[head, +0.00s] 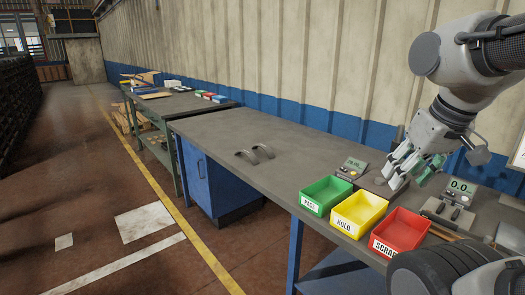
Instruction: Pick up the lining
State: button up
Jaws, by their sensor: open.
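Two grey curved pieces lie close together on the grey workbench (215,135): the left curved piece (247,157) and the right curved piece (263,151). They look like brake shoes or linings; I cannot tell which is the lining. My gripper (392,180) is at the right, above the bench behind the bins, well to the right of both pieces. It is open, and I see nothing held between its fingers. A green part shows beside it, partly hidden.
Green PASS (326,195), yellow HOLD (358,211) and red SCRAP (400,232) bins line the front edge. A small gauge (352,168) stands behind them; another display device (455,205) stands right. The bench between the curved pieces and the bins is clear.

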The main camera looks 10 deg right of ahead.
aim_at(268, 151)
jog(key=i+j+z, duration=0.1)
jog(key=i+j, duration=0.2)
jog(key=i+j+z, duration=0.1)
jog(key=i+j, duration=0.2)
jog(key=i+j+z, duration=0.1)
jog(key=i+j, duration=0.15)
jog(key=j, duration=0.2)
jog(key=i+j+z, duration=0.15)
jog(key=j, duration=0.25)
jog(key=i+j+z, duration=0.1)
jog(key=i+j, duration=0.25)
jog(key=i+j+z, duration=0.1)
jog(key=j, duration=0.4)
jog(key=i+j+z, duration=0.1)
jog(key=i+j, duration=0.2)
jog(key=j, duration=0.2)
jog(key=i+j+z, duration=0.1)
jog(key=j, duration=0.35)
jog(key=i, duration=0.1)
